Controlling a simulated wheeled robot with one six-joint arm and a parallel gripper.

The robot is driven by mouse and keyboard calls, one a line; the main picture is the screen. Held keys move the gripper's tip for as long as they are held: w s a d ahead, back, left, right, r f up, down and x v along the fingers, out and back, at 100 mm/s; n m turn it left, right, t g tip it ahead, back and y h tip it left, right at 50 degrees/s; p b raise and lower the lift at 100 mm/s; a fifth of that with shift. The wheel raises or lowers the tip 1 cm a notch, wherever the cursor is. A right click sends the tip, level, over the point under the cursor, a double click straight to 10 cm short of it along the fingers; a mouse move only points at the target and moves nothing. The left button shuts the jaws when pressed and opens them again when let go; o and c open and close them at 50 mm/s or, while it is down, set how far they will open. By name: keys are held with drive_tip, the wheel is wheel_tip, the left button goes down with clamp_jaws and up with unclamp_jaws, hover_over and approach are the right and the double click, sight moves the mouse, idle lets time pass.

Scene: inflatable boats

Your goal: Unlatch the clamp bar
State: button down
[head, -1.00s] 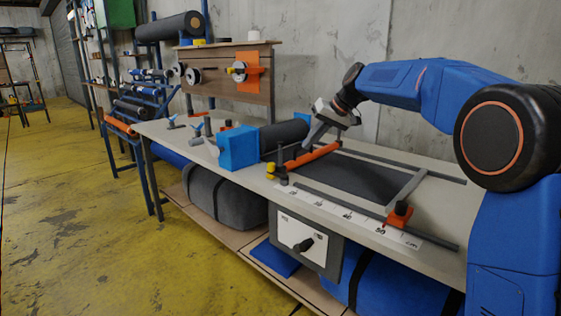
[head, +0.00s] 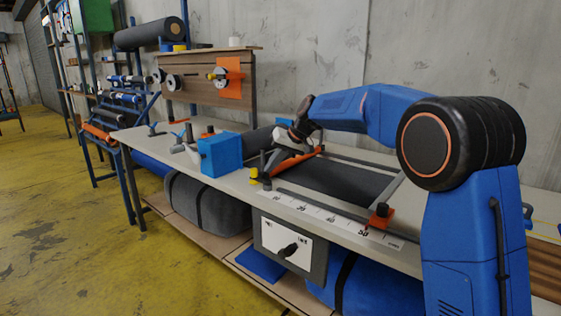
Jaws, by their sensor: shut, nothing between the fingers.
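The orange clamp bar (head: 309,159) lies across the far-left part of the cutting bed on the workbench (head: 232,188). Its near end is close to a dark upright post (head: 264,163) and a yellow knob (head: 254,173) at the bench's front edge. My gripper (head: 276,167) reaches down from the upper right, its grey fingers slanting toward the near end of the bar. It is shut and holds nothing. It hides part of the bar. I cannot tell whether the fingertips touch the bar or the post.
A blue box (head: 222,154) stands left of the post, with a dark roll (head: 259,138) behind it. A dark sheet (head: 345,180) lies in the bed beside an orange slider (head: 380,216). Yellow floor is free at left.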

drive_tip(key=shift+s+a, duration=0.2)
drive_tip(key=shift+a, duration=0.8)
